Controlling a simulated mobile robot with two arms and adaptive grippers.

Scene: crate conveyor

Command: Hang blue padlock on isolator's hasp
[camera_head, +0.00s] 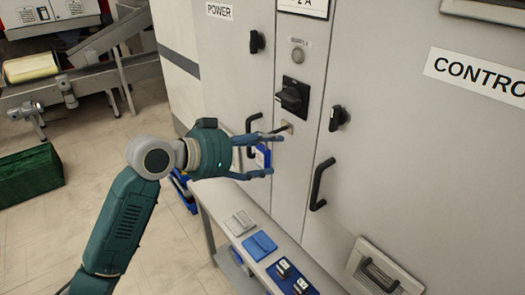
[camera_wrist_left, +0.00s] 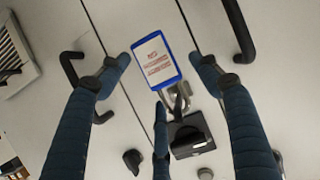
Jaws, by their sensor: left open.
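The blue padlock (camera_wrist_left: 160,60), with a white label with red print, is at the cabinet front below the isolator. Part of it shows between my fingers in the head view (camera_head: 262,155). Its metal shackle (camera_wrist_left: 182,95) meets the hasp beside the black isolator switch (camera_wrist_left: 190,137); I cannot tell whether it passes through. The isolator switch (camera_head: 292,95) also shows in the head view, above the hasp plate (camera_head: 287,126). My left gripper (camera_head: 272,155) is open, its fingers spread around the padlock and apart from its sides. My right gripper is out of view.
Door handles (camera_head: 320,185) stick out on both sides of the middle panel. Below is a narrow shelf (camera_head: 222,208) with a grey plate (camera_head: 240,223), a blue plate (camera_head: 260,245) and small dark blocks (camera_head: 284,268). A green crate (camera_head: 28,175) stands on the floor at left.

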